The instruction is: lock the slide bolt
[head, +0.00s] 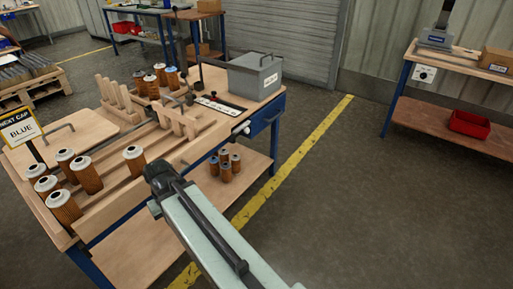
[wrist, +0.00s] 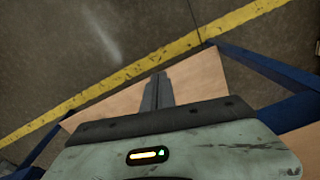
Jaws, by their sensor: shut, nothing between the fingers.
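I cannot make out the slide bolt for certain. A small white fitting (head: 241,128) sits at the front edge of the workbench (head: 205,150), beside the blue drawer, and a pale strip with red marks (head: 220,108) lies on the benchtop behind it; either is too small to read clearly. My gripper (wrist: 158,77) shows in the wrist view with its fingers together and nothing between them, above a wooden surface. In the head view my arm reaches to just in front of the bench's front edge, left of the white fitting; the fingertips are hidden there.
Orange filter cartridges (head: 87,176) stand on the bench at left, with more on the lower shelf (head: 225,166). A grey lidded box (head: 255,75) stands at the bench's right end. A yellow floor line (head: 300,155) runs past the bench; the floor to its right is clear.

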